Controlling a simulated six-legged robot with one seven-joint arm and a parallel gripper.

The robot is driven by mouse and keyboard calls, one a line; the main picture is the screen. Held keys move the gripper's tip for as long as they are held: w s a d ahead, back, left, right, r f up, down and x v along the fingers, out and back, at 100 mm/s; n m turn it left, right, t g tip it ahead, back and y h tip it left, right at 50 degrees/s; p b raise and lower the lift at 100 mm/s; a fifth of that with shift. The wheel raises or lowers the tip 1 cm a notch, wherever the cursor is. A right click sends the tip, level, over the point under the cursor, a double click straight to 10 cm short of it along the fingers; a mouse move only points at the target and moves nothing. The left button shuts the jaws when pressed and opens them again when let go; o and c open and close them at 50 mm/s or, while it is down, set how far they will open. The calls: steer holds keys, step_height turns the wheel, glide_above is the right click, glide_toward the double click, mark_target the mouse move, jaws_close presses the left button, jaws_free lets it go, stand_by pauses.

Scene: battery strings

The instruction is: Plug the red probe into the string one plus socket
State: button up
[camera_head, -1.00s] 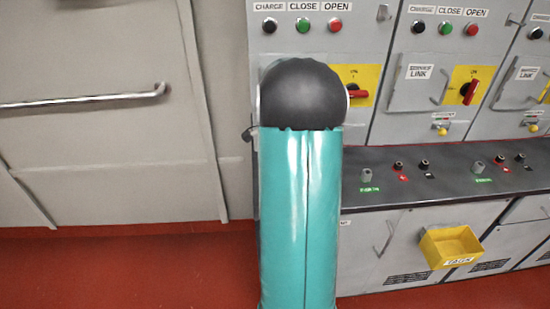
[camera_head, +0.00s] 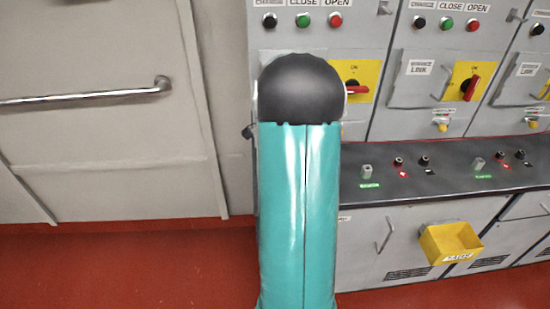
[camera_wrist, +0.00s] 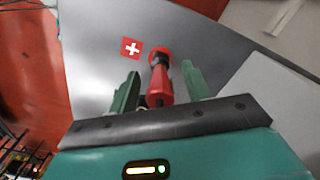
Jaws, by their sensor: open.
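In the wrist view a red probe (camera_wrist: 160,82) with a dark band stands between the two green fingers of my gripper (camera_wrist: 160,70). The fingers are open, with a gap visible on either side of it. Its far end meets a red ring-like part on the grey surface; I cannot tell how deeply it sits. A red label with a white plus (camera_wrist: 131,48) lies beside it. I cannot read which string this is. In the head view my teal arm hides my gripper and the probe.
Cabinets with buttons and red switches (camera_head: 470,88) stand behind. A yellow bin (camera_head: 432,247) hangs in front. Red floor lies clear at left.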

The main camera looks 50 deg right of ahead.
step_height(320, 180, up, 13)
steer(key=shift+r, duration=0.15)
stand_by(0.6)
steer(key=w+a+r+n+t+h, duration=0.1)
steer(key=a+r+n, duration=0.3)
steer(key=a, duration=0.8)
steer(key=w+a+r+n+t, duration=0.1)
steer(key=a+r+n, duration=0.1)
steer(key=a+n, duration=0.65)
steer(key=s+a+f+n+t, duration=0.1)
steer(key=s+a+n, duration=0.2)
steer(key=a, duration=0.4)
steer(key=s+a+f+n+t, duration=0.1)
steer(key=s+a+n, duration=0.1)
steer(key=a, duration=0.4)
steer(key=s+a+f+n+t+y, duration=0.1)
steer(key=s+a+n, duration=0.2)
steer(key=a, duration=0.4)
steer(key=shift+s+a+f+n+t, duration=0.2)
steer(key=shift+s+a+n+t, duration=0.15)
steer(key=shift+s, duration=0.45)
